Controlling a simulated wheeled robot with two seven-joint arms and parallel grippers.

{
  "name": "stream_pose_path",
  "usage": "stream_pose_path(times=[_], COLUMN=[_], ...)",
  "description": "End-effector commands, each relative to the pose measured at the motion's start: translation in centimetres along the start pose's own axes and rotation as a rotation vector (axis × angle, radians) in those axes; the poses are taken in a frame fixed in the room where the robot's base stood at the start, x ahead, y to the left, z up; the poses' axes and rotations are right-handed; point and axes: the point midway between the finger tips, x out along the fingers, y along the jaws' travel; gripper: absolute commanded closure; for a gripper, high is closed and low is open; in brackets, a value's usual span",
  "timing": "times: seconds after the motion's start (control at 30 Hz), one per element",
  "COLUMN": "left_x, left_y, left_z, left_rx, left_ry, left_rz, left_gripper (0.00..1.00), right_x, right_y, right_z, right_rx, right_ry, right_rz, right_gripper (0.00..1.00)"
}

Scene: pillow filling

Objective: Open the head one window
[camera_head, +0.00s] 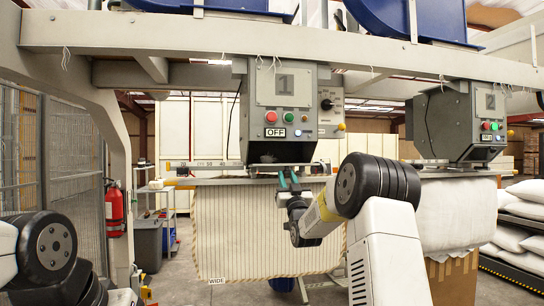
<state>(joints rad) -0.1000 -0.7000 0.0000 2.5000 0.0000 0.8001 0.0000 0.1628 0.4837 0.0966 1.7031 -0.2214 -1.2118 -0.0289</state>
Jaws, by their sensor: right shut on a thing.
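Head one (284,100) is a grey box with a large "1" plate, a green and a red button and an "OFF" label. It hangs from the beam at the middle. My right gripper (289,180) reaches in from the right to just below the box's lower edge, with teal fingertips pointing up. It is shut on a small part there; the fingers hide most of it. I cannot clearly make out the window or how far it is open. Only dark joints of my left arm show at lower left; its gripper is out of view.
Head two (465,120) hangs at the right, above a white cloth (458,215) and a cardboard box (455,275). A striped panel marked "WIDE" (235,235) hangs below head one. White pillows (525,215) lie at far right. A fire extinguisher (114,208) is at left.

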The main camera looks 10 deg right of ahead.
Motion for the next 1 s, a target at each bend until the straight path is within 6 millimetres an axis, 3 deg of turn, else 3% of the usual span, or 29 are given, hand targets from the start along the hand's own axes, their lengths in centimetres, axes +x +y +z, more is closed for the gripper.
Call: stream_pose_path(times=[0.5, 1.0], left_x=[0.0, 0.0], left_y=[0.0, 0.0], left_z=[0.0, 0.0], left_rx=[0.0, 0.0], left_ry=[0.0, 0.0], left_rz=[0.0, 0.0], left_gripper=[1.0, 1.0], right_x=[-1.0, -1.1], right_y=[0.0, 0.0], right_z=[3.1, 3.9], right_rx=[0.0, 0.001], right_ry=[-0.004, -0.005], right_rz=[0.0, -0.001], right_gripper=[1.0, 1.0])
